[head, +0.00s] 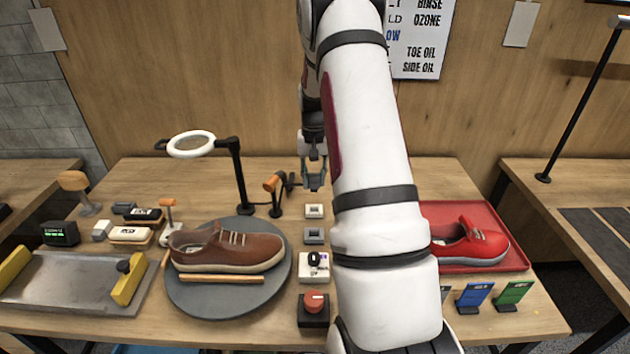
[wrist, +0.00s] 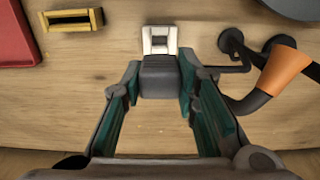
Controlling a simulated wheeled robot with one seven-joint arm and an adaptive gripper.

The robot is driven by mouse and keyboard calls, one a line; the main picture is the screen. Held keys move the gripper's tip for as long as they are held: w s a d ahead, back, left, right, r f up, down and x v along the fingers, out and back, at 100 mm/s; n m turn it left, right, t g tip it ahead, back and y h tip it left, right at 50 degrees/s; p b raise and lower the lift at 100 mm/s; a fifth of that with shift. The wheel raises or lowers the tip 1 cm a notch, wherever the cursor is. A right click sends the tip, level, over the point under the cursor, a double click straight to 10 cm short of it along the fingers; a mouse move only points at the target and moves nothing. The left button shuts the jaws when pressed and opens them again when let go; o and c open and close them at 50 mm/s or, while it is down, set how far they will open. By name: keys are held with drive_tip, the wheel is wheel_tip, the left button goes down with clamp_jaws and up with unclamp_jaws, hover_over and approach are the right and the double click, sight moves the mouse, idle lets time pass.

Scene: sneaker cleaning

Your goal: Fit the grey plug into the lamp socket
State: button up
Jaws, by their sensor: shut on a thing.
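My gripper (wrist: 156,82) is shut on the grey plug (wrist: 158,75), which sits between its teal fingers. In the head view my gripper (head: 314,172) is at the back of the table, left of my arm, with the grey plug (head: 314,183) low in it. A cream square block (head: 314,211) with a grey centre stands nearer the front; it also shows just beyond the plug in the wrist view (wrist: 159,38). I cannot tell which piece is the lamp socket, nor the plug's exact height.
A black stand with an orange head (head: 272,183) is close left of my gripper. The white ring lamp (head: 192,144) stands further left. A brown shoe is on the grey turntable (head: 195,303). A red tray (head: 510,242) holds a red shoe. A grey square block (head: 314,236) stands nearer.

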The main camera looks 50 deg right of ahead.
sight(314, 175)
drive_tip(key=shift+f, duration=0.15)
drive_tip(key=shift+f+b, duration=0.95)
drive_tip(key=shift+f, duration=1.8)
drive_tip(key=shift+f+b, duration=0.6)
drive_tip(key=shift+f, duration=0.75)
drive_tip(key=o, duration=1.1)
drive_tip(key=shift+o, duration=0.2)
wheel_tip(314, 175, up, 12)
drive_tip(key=shift+a+r, duration=0.1)
